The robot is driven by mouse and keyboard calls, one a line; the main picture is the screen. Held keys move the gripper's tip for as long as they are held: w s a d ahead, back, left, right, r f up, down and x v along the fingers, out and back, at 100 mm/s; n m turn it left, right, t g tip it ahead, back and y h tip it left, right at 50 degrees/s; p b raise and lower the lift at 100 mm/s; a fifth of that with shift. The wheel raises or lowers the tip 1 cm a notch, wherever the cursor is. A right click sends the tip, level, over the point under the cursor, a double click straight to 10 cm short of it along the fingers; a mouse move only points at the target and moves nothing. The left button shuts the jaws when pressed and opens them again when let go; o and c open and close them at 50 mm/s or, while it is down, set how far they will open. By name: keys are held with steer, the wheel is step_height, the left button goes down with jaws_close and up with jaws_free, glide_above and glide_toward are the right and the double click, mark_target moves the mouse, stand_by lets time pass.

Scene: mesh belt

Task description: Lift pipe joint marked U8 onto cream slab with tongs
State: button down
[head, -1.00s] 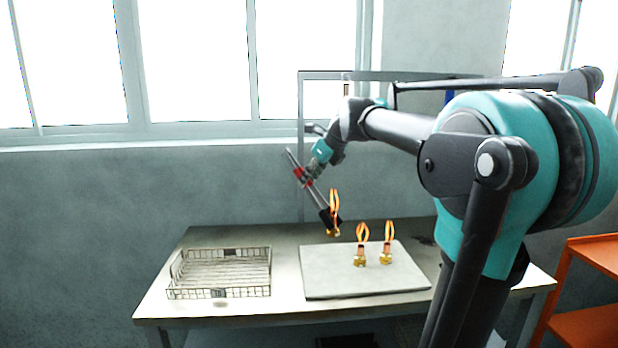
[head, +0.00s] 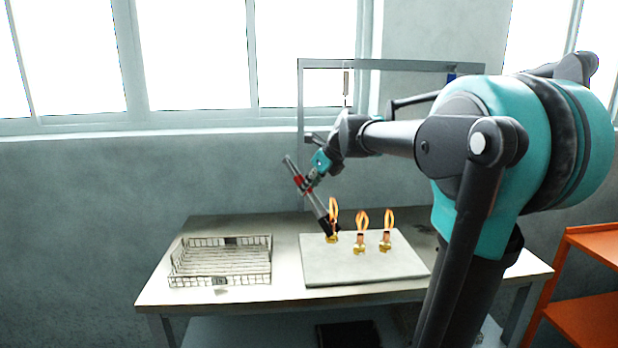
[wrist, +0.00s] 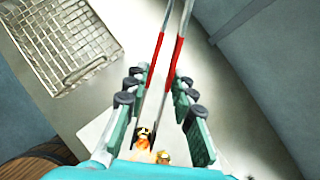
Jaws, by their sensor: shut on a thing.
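My gripper (head: 304,185) is shut on the tongs (head: 318,206), which slant down to the right. In the wrist view, the tongs' red-sleeved arms (wrist: 173,70) run between my gripper's fingers (wrist: 160,77). The tongs' dark tips are at a brass pipe joint (head: 332,239) with an orange flame-like loop above it. This joint appears over the back left of the cream slab (head: 345,270); whether it touches the slab is unclear. Two similar brass joints (head: 359,250) (head: 385,246) stand upright on the slab to the right. No U8 mark is readable.
A wire mesh basket (head: 220,281) sits on the table (head: 285,222) left of the slab; it also shows in the wrist view (wrist: 62,45). A grey frame (head: 301,130) rises behind the table. An orange shelf (head: 590,308) stands at the right. The slab's front is clear.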

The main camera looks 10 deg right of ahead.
steer(key=shift+f, duration=1.4)
steer(key=c, duration=1.6)
jaws_free()
steer(key=shift+r, duration=0.1)
step_height(320, 180, up, 10)
steer(key=shift+f, duration=0.1)
